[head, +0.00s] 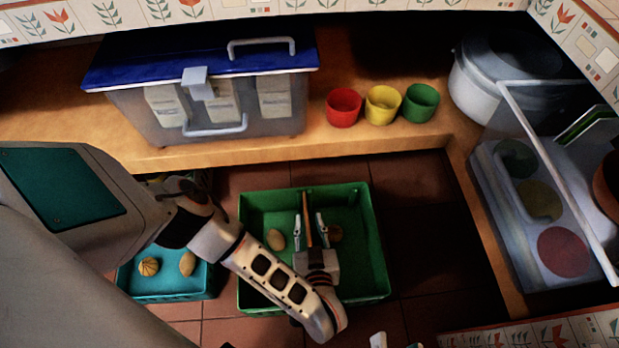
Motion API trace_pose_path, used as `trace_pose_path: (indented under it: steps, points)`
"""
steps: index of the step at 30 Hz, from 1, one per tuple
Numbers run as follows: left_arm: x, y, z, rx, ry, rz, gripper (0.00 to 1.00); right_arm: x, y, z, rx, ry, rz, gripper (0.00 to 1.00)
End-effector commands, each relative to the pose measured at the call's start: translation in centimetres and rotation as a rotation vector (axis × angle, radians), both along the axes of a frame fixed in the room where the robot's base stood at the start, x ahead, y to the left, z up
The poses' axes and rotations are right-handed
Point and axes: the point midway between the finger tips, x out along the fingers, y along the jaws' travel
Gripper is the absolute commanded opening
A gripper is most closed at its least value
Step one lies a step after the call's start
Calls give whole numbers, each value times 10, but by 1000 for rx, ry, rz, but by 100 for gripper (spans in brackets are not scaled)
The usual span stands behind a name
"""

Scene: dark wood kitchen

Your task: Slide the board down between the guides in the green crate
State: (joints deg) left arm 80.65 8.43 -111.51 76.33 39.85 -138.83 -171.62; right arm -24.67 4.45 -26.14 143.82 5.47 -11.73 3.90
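The green crate (379,262) stands on the tiled floor below the counter. The board (309,225) shows as a thin brown upright strip, nearly edge-on, inside the crate outline. My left gripper (310,228) reaches over the crate from the front. Its two fingers stand apart, one on each side of the board, with a gap visible on both sides. The guides are not clear to make out, and neither is how deep the board sits. Two pale tips at the bottom edge look like my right gripper (396,342), spread and empty; the rest is cut off.
A round pale item (276,240) and a brown one (336,233) lie in the crate. A teal crate (170,285) with rounded items stands left. Red (343,107), yellow (382,104) and green (420,102) cups and a blue-lidded bin (200,65) stand on the counter.

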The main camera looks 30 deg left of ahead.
Motion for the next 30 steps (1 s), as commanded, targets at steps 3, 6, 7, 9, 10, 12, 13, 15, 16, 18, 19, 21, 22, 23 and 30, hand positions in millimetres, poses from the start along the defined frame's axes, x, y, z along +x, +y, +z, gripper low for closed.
trace_pose_path:
  steps: [3, 6, 7, 9, 10, 12, 13, 15, 16, 18, 19, 21, 22, 23, 30]
  points:
    - [-1, 0, 13, -2, 2, 1, 27, 0, 0, 0, 0, 0, 0, 40]
    - [0, 0, 21, -2, 1, 1, 27, 0, 0, 0, 0, 0, 0, 40]
    - [0, 1, 23, 0, 1, 1, 27, 0, 0, 0, 0, 0, 0, 40]
    - [0, 0, 25, 0, 0, 0, 27, 0, 0, 0, 0, 0, 0, 40]
    - [0, 0, 26, 0, 0, 0, 27, 0, 0, 0, 1, 0, 0, 40]
    - [0, 0, 27, 0, 0, 0, 27, 0, 0, 0, 1, 0, 0, 40]
    - [0, 0, 27, 0, 0, 0, 27, 0, 0, 0, 1, 0, 0, 40]
    - [0, 0, 27, 0, 0, 0, 27, 0, 0, 0, 1, 0, 0, 40]
    - [0, 0, 27, 0, 0, 0, 27, 0, 0, 0, 1, 0, 0, 40]
    - [0, 0, 27, 0, 0, 0, 27, 0, 0, 0, 1, 0, 0, 40]
    - [0, 0, 27, 0, 0, 0, 27, 0, 0, 0, 1, 0, 0, 40]
    - [0, 0, 27, 0, 0, 0, 27, 0, 0, 0, 1, 0, 0, 40]
    - [0, 0, 27, 0, 0, 0, 27, 0, 0, 0, 1, 0, 0, 40]
    - [0, 0, 27, 0, 0, 0, 27, 0, 0, 0, 1, 0, 0, 40]
    - [-7, -5, 26, -71, 2, 25, 27, 3, 0, 7, 0, -14, -1, 40]
